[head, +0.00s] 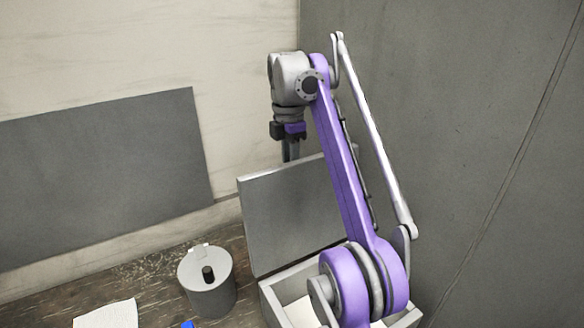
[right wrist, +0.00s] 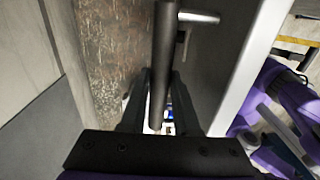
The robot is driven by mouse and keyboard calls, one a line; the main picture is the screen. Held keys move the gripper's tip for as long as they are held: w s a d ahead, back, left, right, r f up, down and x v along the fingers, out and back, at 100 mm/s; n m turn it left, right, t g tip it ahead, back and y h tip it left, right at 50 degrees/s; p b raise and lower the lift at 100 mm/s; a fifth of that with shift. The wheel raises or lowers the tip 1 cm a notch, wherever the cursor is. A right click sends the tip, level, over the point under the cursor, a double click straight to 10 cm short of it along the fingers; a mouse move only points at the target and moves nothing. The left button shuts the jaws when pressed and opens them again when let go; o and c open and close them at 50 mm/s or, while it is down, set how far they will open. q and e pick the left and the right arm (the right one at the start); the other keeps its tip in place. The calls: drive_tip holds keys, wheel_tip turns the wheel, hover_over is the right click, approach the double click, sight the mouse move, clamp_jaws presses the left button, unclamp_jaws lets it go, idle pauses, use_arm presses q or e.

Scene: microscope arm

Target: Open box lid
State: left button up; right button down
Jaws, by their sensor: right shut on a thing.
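The grey box (head: 268,297) stands at the bottom centre of the head view. Its lid (head: 290,220) is raised, nearly upright and tilted back. My right gripper (head: 291,152) reaches over the lid's top edge and points down, its tips partly hidden behind the lid. In the right wrist view the lid (right wrist: 228,65) is a grey panel with a pale edge. A dark bar handle (right wrist: 163,60) joins it by a light post. My right gripper (right wrist: 160,108) is shut on this handle. My left gripper is not in view.
A grey canister (head: 207,285) with a black knob stands left of the box. White paper (head: 106,315) and a blue item (head: 188,324) lie on the brown tabletop (head: 145,277). A dark wall panel (head: 100,170) is behind. My right arm spans the box's right side.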

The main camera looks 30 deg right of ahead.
drive_tip(key=c, duration=0.7)
unclamp_jaws()
drive_tip(key=shift+o, duration=0.2)
drive_tip(key=shift+s, duration=0.1)
